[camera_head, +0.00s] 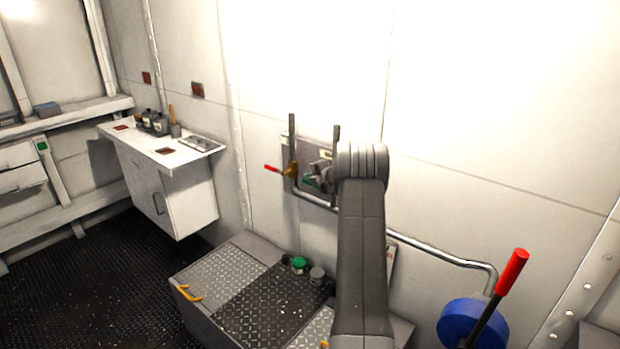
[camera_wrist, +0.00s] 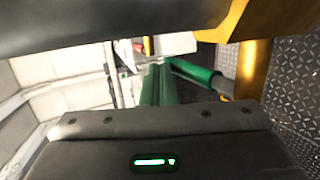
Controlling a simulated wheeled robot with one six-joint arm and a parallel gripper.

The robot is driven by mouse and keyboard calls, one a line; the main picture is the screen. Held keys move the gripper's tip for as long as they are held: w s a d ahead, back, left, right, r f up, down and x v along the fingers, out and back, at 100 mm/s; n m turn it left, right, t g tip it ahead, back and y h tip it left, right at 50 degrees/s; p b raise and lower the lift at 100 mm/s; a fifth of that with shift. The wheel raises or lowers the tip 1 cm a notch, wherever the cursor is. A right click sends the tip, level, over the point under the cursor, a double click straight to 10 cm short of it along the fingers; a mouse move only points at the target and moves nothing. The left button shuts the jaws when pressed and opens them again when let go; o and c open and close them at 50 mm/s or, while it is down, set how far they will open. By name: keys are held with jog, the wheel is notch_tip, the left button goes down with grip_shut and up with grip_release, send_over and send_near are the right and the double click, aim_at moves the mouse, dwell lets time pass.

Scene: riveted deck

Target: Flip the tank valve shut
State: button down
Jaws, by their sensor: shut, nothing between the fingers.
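In the head view, a brass valve (camera_head: 290,170) with a red lever (camera_head: 272,168) sticking out left sits on the wall pipework. My gripper (camera_head: 319,172) is just right of it, in front of a grey wall panel (camera_head: 300,150). A small green piece shows beside my gripper; my arm hides part of this area. In the wrist view, my gripper (camera_wrist: 158,70) has its fingers together and empty. A green lever handle (camera_wrist: 192,73) lies close to the right of the fingertips, leading toward a brass post (camera_wrist: 250,68). I cannot tell whether they touch, nor which valve is the tank valve.
A pipe (camera_head: 440,256) runs right along the wall to a blue wheel (camera_head: 472,322) and a large red-handled lever (camera_head: 512,272). A low tread-plate box (camera_head: 215,277) stands below the panel. A white cabinet (camera_head: 185,200) is at left, with open dark floor (camera_head: 95,280) before it.

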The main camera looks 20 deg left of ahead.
jog(key=b+v, duration=0.2)
jog(key=v, duration=1.2)
jog(key=shift+b, duration=0.4)
jog(key=shift+a, duration=0.1)
jog(key=w+a+f+p, duration=0.2)
jog(key=w+a+p, duration=0.1)
jog(key=w, duration=0.1)
jog(key=shift+w+a, duration=0.2)
jog(key=shift+a, duration=0.1)
jog(key=shift+d, duration=0.15)
